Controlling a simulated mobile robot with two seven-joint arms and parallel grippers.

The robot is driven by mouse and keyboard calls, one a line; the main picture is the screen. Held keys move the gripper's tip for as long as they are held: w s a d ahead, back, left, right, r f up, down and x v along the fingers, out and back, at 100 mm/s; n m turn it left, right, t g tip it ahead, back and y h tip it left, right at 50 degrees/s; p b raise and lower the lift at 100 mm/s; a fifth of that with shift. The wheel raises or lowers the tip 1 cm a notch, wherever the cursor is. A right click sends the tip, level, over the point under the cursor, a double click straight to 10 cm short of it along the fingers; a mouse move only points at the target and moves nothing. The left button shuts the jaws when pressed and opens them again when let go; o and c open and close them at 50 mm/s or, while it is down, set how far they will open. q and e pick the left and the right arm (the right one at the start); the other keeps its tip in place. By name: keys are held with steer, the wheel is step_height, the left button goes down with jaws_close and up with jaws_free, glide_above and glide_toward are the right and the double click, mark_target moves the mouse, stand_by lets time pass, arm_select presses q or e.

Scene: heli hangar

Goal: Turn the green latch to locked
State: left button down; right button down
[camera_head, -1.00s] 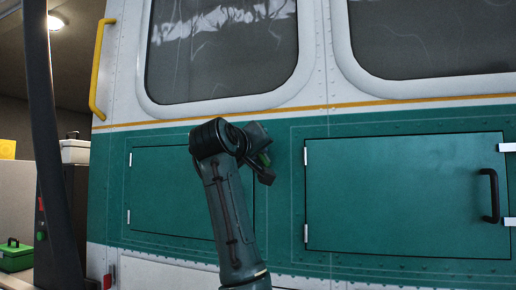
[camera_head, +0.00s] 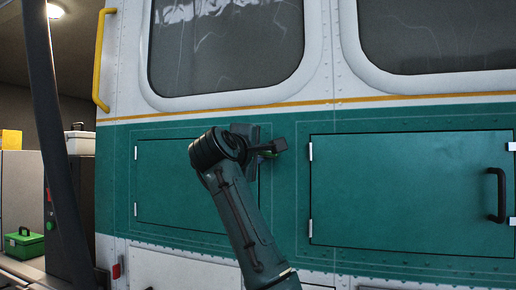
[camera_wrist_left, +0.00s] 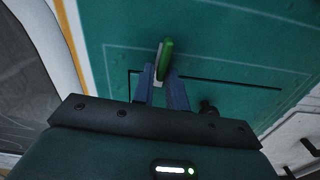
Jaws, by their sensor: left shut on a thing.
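The green latch (camera_wrist_left: 166,52) sticks up between the fingers of my left gripper (camera_wrist_left: 162,88) in the left wrist view. It lies near the edge line of the left green panel (camera_head: 180,185) on the vehicle's side. My left gripper (camera_head: 267,150) is at that panel's upper right corner in the head view and is shut on the latch. Only a small bit of the latch (camera_head: 266,154) shows there; the gripper hides the rest. My right gripper is out of view.
To the right is a larger green hatch (camera_head: 400,190) with a black handle (camera_head: 496,195) and white hinges. A yellow grab rail (camera_head: 101,60) is at the upper left. A green toolbox (camera_head: 25,243) and a white case (camera_head: 80,140) stand at the far left.

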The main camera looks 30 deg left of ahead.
arm_select(q)
steer(key=shift+f+n, duration=0.1)
steer(key=shift+n, duration=0.4)
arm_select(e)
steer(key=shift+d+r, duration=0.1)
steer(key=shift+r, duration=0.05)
arm_select(q)
steer(key=c, duration=1.5)
jaws_free()
steer(key=b+v, duration=0.3)
steer(key=v, duration=1)
steer(key=shift+s+f, duration=0.1)
steer(key=shift+s, duration=0.05)
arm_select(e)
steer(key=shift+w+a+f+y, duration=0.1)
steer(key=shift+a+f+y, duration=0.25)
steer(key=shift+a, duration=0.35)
arm_select(q)
steer(key=shift+a, duration=0.1)
